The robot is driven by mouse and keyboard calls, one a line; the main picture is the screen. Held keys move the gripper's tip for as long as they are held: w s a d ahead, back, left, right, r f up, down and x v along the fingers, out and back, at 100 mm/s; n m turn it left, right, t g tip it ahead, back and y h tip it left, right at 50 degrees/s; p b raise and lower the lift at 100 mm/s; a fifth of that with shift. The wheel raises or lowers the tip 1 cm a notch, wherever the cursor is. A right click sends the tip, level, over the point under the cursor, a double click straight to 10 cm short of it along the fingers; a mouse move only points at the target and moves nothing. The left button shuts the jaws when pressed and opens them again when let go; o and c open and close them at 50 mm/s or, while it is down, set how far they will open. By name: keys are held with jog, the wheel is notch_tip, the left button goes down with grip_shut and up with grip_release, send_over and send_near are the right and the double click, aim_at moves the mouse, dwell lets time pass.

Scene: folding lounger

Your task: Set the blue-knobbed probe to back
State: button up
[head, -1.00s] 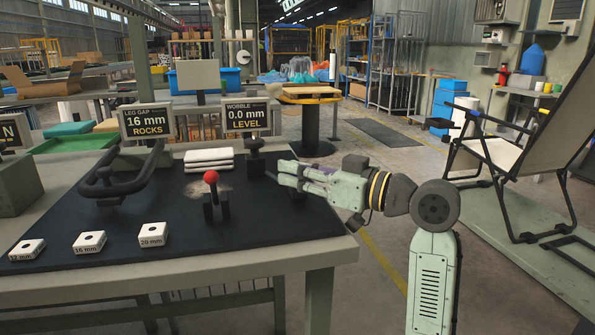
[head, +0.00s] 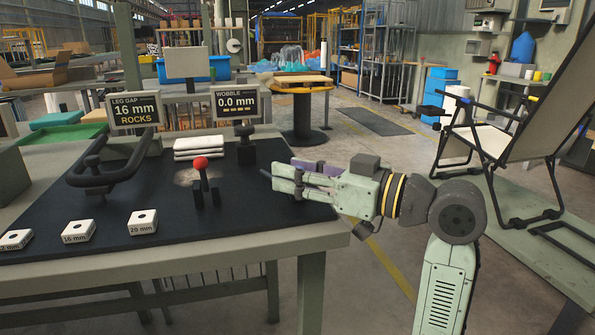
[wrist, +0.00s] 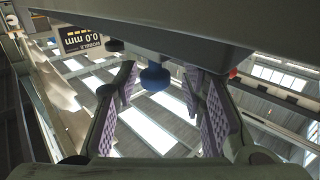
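The blue knob of the probe (wrist: 155,75) shows in the wrist view, upside down, in the gap between my two purple-padded fingers. The gripper (wrist: 160,108) is open there, and neither finger visibly touches the knob. In the head view my gripper (head: 272,180) lies nearly level over the right side of the black mat (head: 240,213), pointing left. The probe is not clearly visible in the head view; the fingers seem to hide most of it. Its stem and base are hidden, so I cannot tell its setting.
A red-knobbed lever (head: 200,164) stands left of my gripper. A dark post (head: 245,146) stands behind, below the WOBBLE sign (head: 240,104) reading 0.0 mm. The LEG GAP sign (head: 136,109) reads 16 mm ROCKS. Marked blocks (head: 142,222) lie front left; the lounger (head: 490,140) stands right.

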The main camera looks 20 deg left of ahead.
jog(key=s+d, duration=0.2)
jog(key=d, duration=0.9)
jog(key=shift+d, duration=0.4)
jog(key=shift+s, duration=0.1)
